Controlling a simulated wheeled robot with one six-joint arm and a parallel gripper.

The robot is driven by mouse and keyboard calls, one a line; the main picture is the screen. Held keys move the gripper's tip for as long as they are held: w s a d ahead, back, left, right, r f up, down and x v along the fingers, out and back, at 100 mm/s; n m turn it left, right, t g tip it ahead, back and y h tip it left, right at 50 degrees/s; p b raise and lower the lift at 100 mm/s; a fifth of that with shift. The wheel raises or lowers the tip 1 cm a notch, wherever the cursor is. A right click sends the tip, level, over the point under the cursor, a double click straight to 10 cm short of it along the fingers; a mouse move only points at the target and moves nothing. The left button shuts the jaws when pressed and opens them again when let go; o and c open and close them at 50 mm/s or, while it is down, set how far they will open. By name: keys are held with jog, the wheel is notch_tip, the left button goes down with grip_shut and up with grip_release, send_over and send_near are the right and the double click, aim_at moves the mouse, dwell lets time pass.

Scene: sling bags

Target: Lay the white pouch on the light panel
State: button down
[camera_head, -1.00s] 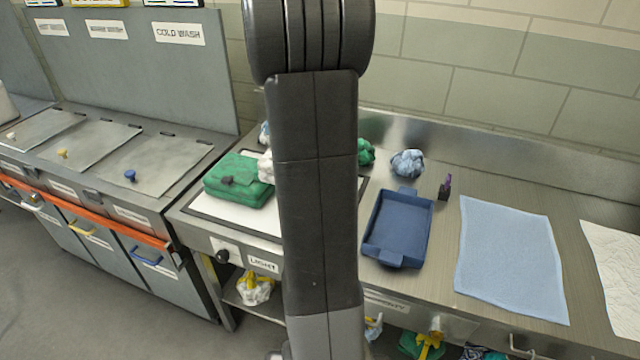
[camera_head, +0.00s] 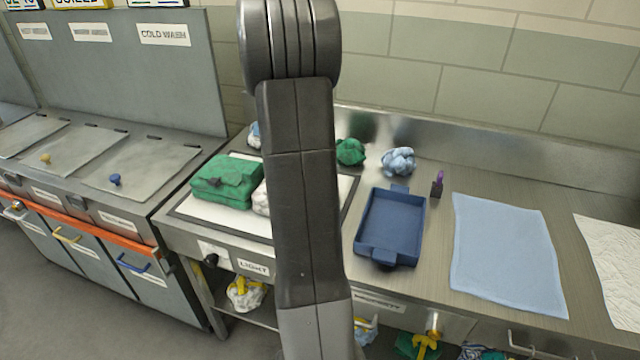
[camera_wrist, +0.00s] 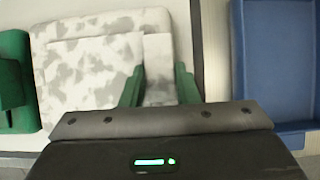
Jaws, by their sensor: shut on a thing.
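The white pouch, mottled with grey, shows large in the wrist view (camera_wrist: 90,75) and as a small sliver in the head view (camera_head: 261,199), mostly hidden behind my arm. My gripper (camera_wrist: 159,86) has its green fingers on either side of a narrow part of the pouch and is shut on it. The pouch is over the light panel (camera_head: 240,223), right of the green bag (camera_head: 225,180). I cannot tell whether it touches the panel. The green bag lies on the panel's left part and shows at the wrist view's left edge (camera_wrist: 15,85).
A blue tray (camera_head: 392,228) stands right of the panel. Green (camera_head: 350,152) and pale blue (camera_head: 398,161) bundles sit behind, near a small dark holder (camera_head: 437,188). A light blue cloth (camera_head: 508,255) lies farther right. My arm hides the panel's middle.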

jog(key=c, duration=1.1)
grip_release()
jog(key=shift+s+r, duration=0.1)
jog(key=shift+r, duration=0.35)
jog(key=p+v, duration=0.2)
jog(key=v, duration=0.9)
jog(key=shift+s+a, duration=0.1)
